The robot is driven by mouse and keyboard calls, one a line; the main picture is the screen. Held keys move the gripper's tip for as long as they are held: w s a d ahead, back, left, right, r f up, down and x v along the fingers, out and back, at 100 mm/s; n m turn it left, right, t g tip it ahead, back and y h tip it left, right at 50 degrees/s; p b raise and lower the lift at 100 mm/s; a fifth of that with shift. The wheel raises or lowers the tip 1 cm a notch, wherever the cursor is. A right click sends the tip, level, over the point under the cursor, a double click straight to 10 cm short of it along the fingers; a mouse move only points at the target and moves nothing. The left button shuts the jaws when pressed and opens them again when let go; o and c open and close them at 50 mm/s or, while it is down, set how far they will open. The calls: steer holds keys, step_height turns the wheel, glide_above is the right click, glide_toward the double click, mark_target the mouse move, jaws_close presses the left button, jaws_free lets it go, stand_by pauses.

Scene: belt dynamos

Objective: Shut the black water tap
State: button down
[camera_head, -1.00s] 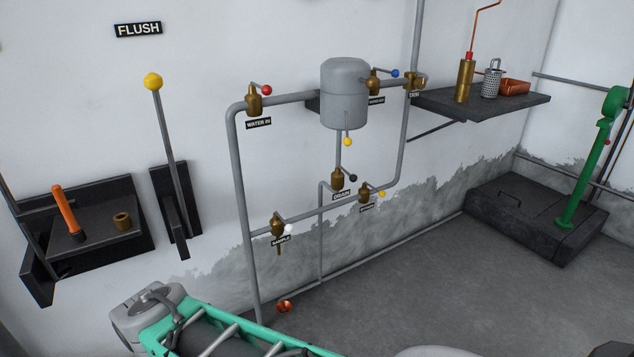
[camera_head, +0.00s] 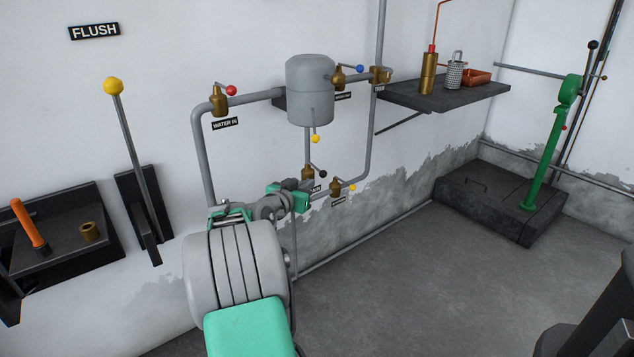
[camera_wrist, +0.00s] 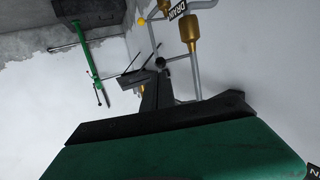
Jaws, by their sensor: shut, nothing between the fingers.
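The black water tap (camera_head: 308,174) is a brass valve on the pipe below the grey tank. Its lever ends in a black ball (camera_head: 322,174); the DRAIN label beside it is partly covered by my arm. In the wrist view the black ball (camera_wrist: 160,62) shows just beyond my fingertips, with the brass body (camera_wrist: 192,30) beside it. My gripper (camera_wrist: 157,76) is shut and empty, pointing toward the ball; I cannot tell whether it touches it. In the head view my gripper (camera_head: 299,188) is just below the tap, its fingers hard to make out.
A tap with a yellow ball (camera_head: 336,186) is close to the right. Taps with red (camera_head: 220,101) and blue (camera_head: 340,75) balls are above. The grey tank (camera_head: 311,90) hangs over the tap. Pipes (camera_head: 370,140) surround it.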

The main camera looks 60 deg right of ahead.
mark_target(326, 175)
steer(key=d, duration=0.3)
steer(key=d+f+b, duration=0.1)
steer(key=d, duration=0.2)
steer(key=shift+d+f+b, duration=0.15)
steer(key=shift+d+b, duration=0.15)
steer(key=shift+d, duration=0.1)
steer(key=shift+s+d+f+b, duration=0.1)
steer(key=shift+s+d+b, duration=0.35)
steer(key=shift+s+d, duration=0.2)
